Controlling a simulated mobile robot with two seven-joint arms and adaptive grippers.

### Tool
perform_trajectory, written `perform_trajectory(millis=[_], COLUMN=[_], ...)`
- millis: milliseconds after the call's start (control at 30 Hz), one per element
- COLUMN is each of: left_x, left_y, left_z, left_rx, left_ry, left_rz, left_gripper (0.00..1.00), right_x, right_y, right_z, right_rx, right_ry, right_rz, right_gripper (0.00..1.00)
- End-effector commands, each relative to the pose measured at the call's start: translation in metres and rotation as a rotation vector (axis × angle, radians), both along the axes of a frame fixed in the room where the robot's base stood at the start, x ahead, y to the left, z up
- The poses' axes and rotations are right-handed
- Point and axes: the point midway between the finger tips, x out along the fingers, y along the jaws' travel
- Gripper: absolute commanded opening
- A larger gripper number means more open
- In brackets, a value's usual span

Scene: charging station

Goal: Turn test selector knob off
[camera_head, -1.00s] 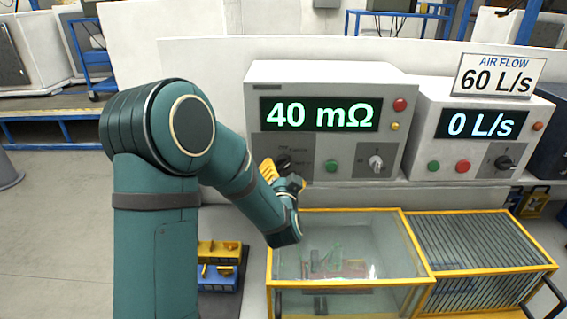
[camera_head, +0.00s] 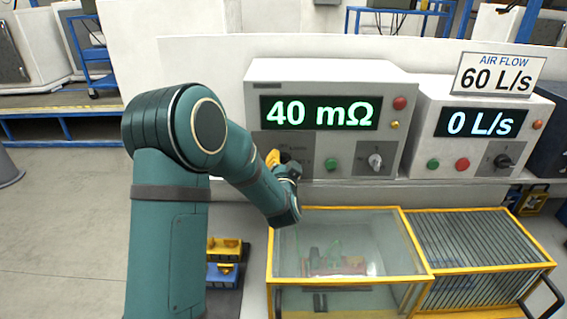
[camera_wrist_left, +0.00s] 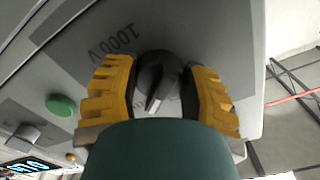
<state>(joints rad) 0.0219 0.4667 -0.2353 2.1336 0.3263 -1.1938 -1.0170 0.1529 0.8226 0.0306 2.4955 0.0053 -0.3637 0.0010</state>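The test selector knob (camera_wrist_left: 157,78) is a black round knob with a raised grip, on the grey front of the tester (camera_head: 345,165), whose display reads 40 mΩ. In the wrist view it sits between the yellow fingers of my left gripper (camera_wrist_left: 160,95), beside a printed "1000V". The fingers are spread on either side of the knob, and narrow gaps show beside its raised grip. In the head view my left gripper (camera_head: 276,160) is at the panel's lower left and hides much of the knob. My right gripper is not in view.
Right of the knob are a green button (camera_head: 331,164) and another selector knob (camera_head: 375,161). An air flow unit (camera_head: 480,150) reading 0 L/s stands at the right. A yellow-framed glass box (camera_head: 345,284) lies below my left wrist.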

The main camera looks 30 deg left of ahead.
Motion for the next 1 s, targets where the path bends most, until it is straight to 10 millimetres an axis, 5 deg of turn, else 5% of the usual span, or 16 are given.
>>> perform_trajectory(millis=[367,1000], left_x=[0.000,0.000], left_y=[0.000,0.000], left_z=[-0.003,-0.004], left_rx=[-0.074,-0.526], left_ry=[-0.048,-0.326], left_rz=[0.001,0.000], left_gripper=[0.09,0.09], right_x=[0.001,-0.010], right_y=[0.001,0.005], right_z=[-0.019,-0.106], right_rx=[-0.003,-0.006], right_ry=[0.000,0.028], right_rz=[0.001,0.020], right_gripper=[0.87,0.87])
